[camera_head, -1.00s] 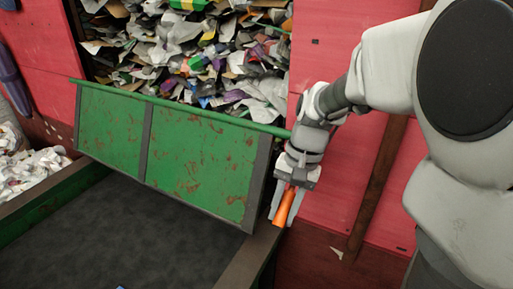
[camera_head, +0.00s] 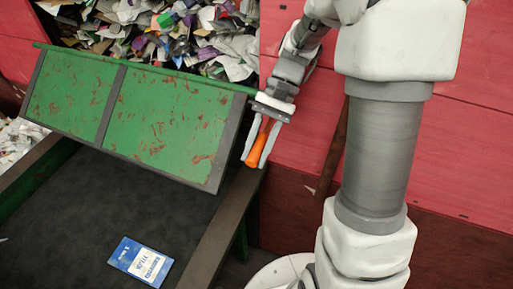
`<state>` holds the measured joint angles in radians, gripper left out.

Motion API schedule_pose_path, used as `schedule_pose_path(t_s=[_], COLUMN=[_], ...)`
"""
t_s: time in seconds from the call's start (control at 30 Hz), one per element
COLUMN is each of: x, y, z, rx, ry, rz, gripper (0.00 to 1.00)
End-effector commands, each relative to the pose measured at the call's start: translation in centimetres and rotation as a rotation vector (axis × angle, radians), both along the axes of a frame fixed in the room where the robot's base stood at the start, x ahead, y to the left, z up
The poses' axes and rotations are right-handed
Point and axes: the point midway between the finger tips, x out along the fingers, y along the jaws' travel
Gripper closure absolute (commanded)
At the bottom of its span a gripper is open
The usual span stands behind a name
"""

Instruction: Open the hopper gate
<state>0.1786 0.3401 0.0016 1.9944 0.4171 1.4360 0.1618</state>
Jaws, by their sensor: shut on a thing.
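The hopper gate (camera_head: 158,122) is a scratched green metal panel with dark ribs, hinged along a green bar at its top. It hangs slanted at the mouth of the hopper, its lower edge out over the belt. An orange handle (camera_head: 257,149) is at the gate's right side. My gripper (camera_head: 258,157) is shut on this handle, one pale finger on each side of it. The fingers hide part of the handle, and I cannot see how it joins the gate.
Mixed paper and plastic waste (camera_head: 160,32) fills the hopper behind the gate. A blue and white packet (camera_head: 140,262) lies on the dark belt (camera_head: 70,220). The belt's side rail (camera_head: 222,222) runs below my gripper. Red wall panels (camera_head: 440,170) stand behind my arm.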

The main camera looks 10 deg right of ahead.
Motion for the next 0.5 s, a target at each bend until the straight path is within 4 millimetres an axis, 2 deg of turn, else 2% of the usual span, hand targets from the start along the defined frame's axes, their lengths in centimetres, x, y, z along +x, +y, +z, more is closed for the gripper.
schedule_pose_path(t_s=[0.3,0.33,0.5], x=[0.12,0.13,0.08], y=[-0.02,-0.02,-0.02], z=[0.08,0.07,0.05], rx=[0.001,0.001,0.001], ry=[-0.004,-0.004,-0.003], rz=[-0.002,-0.002,-0.001], gripper=[1.00,0.66,0.38])
